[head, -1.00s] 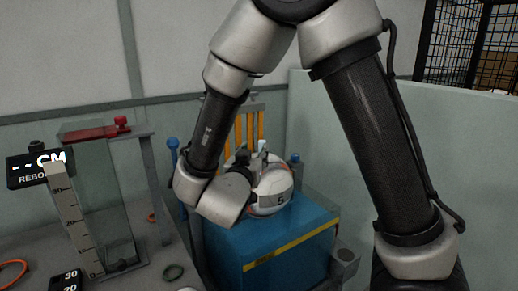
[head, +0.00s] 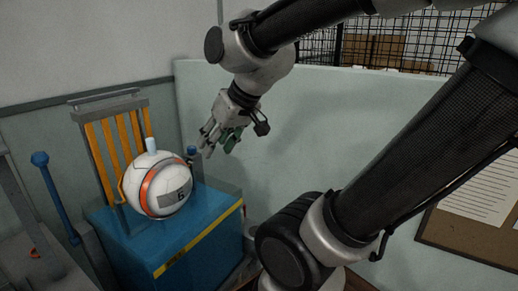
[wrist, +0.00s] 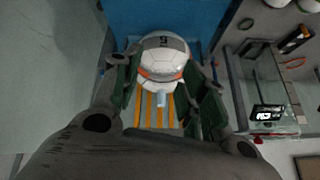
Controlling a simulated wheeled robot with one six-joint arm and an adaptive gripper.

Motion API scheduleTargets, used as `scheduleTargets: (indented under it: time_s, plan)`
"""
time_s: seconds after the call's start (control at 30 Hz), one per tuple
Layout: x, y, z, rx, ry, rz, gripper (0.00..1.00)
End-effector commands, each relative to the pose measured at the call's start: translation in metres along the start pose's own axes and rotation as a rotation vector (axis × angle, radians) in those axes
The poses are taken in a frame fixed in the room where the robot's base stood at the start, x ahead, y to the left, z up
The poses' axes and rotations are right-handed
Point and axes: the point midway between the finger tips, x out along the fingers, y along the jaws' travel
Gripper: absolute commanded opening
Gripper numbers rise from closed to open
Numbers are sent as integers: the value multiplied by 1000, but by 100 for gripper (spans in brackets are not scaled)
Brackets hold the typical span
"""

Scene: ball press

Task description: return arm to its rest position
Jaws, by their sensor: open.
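My gripper (head: 222,138) is in the head view, raised in the air to the right of a white and orange ball. Its fingers are apart and empty, pointing down and left. The ball (head: 178,197) carries a dark number on a grey patch and sits on a blue box-shaped press (head: 200,232). In the wrist view the ball (wrist: 165,62) shows between and beyond the open fingers (wrist: 160,95), apart from them. My arm reaches across the upper right of the head view.
An orange-slatted rack (head: 112,145) stands behind the ball. A blue lever (head: 55,195) is at the left. A pale partition (head: 310,130) runs behind my arm, with a black wire cage (head: 400,45) above it. A cork board (head: 475,220) with paper is at the right.

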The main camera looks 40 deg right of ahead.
Motion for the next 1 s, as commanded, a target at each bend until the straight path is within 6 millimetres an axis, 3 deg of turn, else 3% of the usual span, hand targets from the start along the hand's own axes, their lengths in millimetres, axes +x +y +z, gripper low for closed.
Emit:
scheduleTargets:
  time_s: [0.1, 0.23, 1.0]
  plan:
    - [-33, 33, 47, 13, -120, 104, 42]
    - [-50, 48, 72, 25, -189, 160, 42]
    - [-52, 49, 74, 24, -200, 165, 42]
